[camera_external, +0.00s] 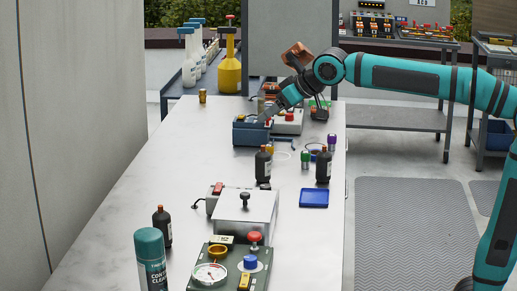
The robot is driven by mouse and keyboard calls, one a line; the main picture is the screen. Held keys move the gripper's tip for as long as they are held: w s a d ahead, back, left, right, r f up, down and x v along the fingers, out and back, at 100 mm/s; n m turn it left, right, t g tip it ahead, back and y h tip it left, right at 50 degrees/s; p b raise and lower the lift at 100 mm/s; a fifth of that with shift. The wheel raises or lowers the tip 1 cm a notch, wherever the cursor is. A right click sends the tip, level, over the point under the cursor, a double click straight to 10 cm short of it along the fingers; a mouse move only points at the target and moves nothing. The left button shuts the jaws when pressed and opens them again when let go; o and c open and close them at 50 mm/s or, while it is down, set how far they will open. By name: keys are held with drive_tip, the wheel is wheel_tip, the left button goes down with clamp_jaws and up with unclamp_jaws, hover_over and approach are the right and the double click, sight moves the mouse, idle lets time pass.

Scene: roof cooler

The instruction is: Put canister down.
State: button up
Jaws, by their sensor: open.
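My gripper (266,114) is at the far part of the white table, pointing down and left, just over the right part of a blue box (250,132). It is open, but its fingertips are small and partly lost against the items there. I cannot tell whether a canister is between or just below the fingers. Small canister-like items stand on the table: a gold one (202,96) at the far left, a green-banded one (305,158) and a purple-topped one (332,142) right of the box. I cannot tell which one is the task's canister.
Dark bottles (263,163) stand near the box, and a blue tray (314,198) lies at the right edge. A metal-lidded unit (243,215), a gauge panel (225,270) and a teal spray can (151,262) fill the front. The table's left middle is clear.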

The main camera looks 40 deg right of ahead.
drive_tip(key=s+d+f+m+t+h, duration=0.1)
drive_tip(key=s+d+t, duration=0.2)
drive_tip(key=s+d, duration=0.4)
drive_tip(key=s+d+m+t+h, duration=0.2)
drive_tip(key=s+d, duration=0.6)
drive_tip(key=d, duration=0.6)
drive_tip(key=s+d+f+m+t+h, duration=0.1)
drive_tip(key=s+d+m+t, duration=0.1)
drive_tip(key=s+d+t, duration=0.2)
drive_tip(key=s+d, duration=0.3)
drive_tip(key=d, duration=0.4)
drive_tip(key=shift+s+d+f+h, duration=0.2)
drive_tip(key=shift+s+f+h, duration=0.05)
drive_tip(key=shift+f+h, duration=0.1)
drive_tip(key=shift+o, duration=0.5)
